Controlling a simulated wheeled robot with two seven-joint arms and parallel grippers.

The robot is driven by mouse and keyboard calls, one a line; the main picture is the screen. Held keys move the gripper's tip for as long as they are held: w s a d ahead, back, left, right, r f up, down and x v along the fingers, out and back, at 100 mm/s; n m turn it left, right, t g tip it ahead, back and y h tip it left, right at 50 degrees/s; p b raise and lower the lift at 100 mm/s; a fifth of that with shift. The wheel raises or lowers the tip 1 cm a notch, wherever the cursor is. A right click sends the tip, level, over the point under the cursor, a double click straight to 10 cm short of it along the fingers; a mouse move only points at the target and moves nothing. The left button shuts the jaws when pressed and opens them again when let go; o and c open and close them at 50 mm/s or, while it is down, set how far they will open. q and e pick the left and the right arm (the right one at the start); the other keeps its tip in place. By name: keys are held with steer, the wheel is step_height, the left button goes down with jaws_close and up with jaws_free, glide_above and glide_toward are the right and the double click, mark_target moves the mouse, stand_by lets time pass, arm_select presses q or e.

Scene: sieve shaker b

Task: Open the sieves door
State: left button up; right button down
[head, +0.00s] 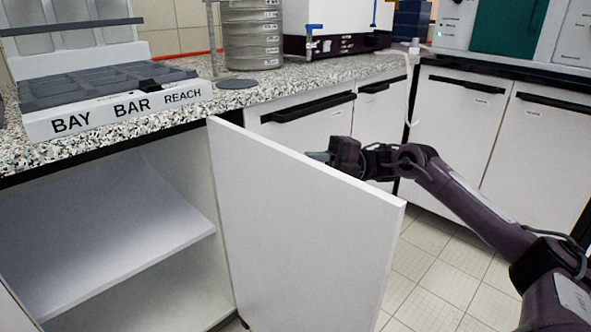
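A white cabinet door (300,230) stands swung open from the counter, its hinge edge by the right side of an open cabinet with a shelf (120,225). My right arm comes in from the right, and my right gripper (322,157) is behind the door's top edge, on its far side. The door hides part of the gripper, so its fingers are not clear and I cannot tell whether they touch the door. No label on the door is visible. My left gripper is not in view.
A speckled counter (190,118) runs above the cabinets, holding a tray marked BAY BAR REACH (120,108) and a stack of metal sieves (252,40). Closed cabinets with black handles (305,106) stand behind my arm. Tiled floor (430,270) is clear at right.

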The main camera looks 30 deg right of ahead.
stand_by(0.4)
steer(key=c, duration=1.3)
jaws_free()
steer(key=shift+d, duration=0.1)
steer(key=v, duration=0.7)
steer(key=shift+d+f, duration=0.15)
steer(key=shift+d, duration=0.2)
